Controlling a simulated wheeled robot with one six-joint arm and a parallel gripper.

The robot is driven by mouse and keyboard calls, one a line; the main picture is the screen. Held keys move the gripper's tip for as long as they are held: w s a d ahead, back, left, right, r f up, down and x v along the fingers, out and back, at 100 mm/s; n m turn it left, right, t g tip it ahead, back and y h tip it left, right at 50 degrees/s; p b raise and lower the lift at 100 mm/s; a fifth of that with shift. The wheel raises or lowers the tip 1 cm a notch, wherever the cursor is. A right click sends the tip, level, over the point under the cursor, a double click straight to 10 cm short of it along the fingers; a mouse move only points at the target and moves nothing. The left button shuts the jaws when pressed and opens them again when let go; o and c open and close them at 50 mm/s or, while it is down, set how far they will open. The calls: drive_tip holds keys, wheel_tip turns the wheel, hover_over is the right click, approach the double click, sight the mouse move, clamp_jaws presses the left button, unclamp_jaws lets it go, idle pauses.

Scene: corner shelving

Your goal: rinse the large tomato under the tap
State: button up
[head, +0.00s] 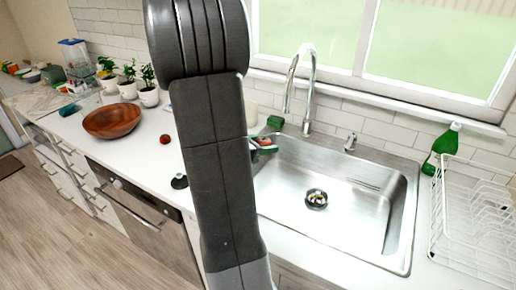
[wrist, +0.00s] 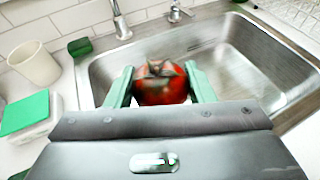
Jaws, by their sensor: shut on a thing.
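A large red tomato (wrist: 162,85) with a dark stem end sits between the two green fingers of my gripper (wrist: 158,86) in the wrist view. The gripper is shut on it, over the near-left part of the steel sink (head: 375,218). In the head view my arm hides most of the gripper; a bit of it (head: 262,144) shows at the sink's left edge. The chrome tap (head: 308,90) stands behind the sink. Its lower part also shows in the wrist view (wrist: 120,20), beyond the tomato and to its left. I see no water running.
A smaller red tomato (head: 165,139) and a wooden bowl (head: 112,121) are on the counter at left. A white dish rack (head: 475,225) and green bottle (head: 445,142) stand at right. A white cup (wrist: 34,64) and green sponge (wrist: 80,47) are left of the sink. The basin looks empty.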

drive_tip(key=w+d+f+b, duration=0.2)
drive_tip(key=w+d, duration=0.4)
drive_tip(key=w, duration=0.1)
drive_tip(key=shift+w+d, duration=0.3)
idle(0.3)
drive_tip(key=shift+s+a, duration=0.1)
idle(0.3)
drive_tip(key=shift+s+a+b, duration=0.25)
drive_tip(key=shift+s+a, duration=1.05)
drive_tip(key=shift+s, duration=0.2)
drive_tip(key=shift+s+a+b, duration=0.2)
drive_tip(key=shift+s+a, duration=1.05)
drive_tip(key=shift+s, duration=0.2)
